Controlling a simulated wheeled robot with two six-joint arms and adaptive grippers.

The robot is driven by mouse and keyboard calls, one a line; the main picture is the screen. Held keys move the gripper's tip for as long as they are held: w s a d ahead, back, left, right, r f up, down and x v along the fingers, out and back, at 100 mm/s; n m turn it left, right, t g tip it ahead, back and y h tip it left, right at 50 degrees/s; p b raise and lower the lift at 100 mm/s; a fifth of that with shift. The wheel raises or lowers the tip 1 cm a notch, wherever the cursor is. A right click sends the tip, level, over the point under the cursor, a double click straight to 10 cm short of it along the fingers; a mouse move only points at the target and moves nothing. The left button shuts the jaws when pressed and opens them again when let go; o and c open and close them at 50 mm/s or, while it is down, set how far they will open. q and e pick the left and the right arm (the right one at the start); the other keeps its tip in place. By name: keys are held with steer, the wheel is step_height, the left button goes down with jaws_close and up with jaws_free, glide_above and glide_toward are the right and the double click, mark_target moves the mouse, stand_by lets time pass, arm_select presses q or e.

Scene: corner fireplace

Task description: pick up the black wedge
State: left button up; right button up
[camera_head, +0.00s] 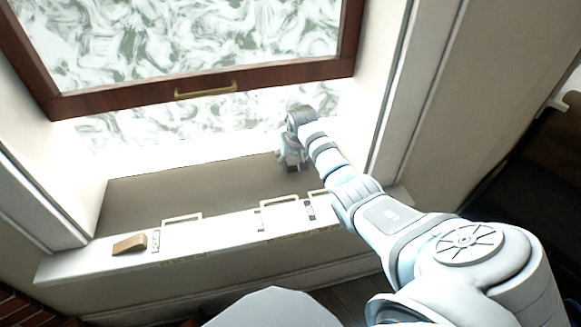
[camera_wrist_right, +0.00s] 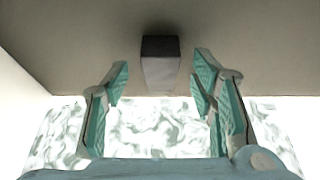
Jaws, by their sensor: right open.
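The black wedge (camera_wrist_right: 160,63) shows in the right wrist view as a dark grey block on the grey-brown sill. It lies ahead of my right gripper (camera_wrist_right: 161,82), centred between the two teal fingers, with clear gaps on both sides. The gripper is open and its fingers do not touch the block. In the head view my right gripper (camera_head: 291,160) reaches down to the sill near the window, and I cannot clearly make out the wedge there. My left gripper is not in view.
A tan wooden block (camera_head: 130,244) lies on the white front ledge (camera_head: 221,235) at the left. Pale rectangular frames stand along that ledge. The brown-framed window (camera_head: 204,96) has a brass handle. The sill's left part (camera_head: 160,195) is clear.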

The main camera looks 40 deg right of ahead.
steer(key=shift+w+f, duration=0.25)
steer(key=shift+f, duration=0.3)
steer(key=shift+r, duration=0.15)
steer(key=c, duration=1.1)
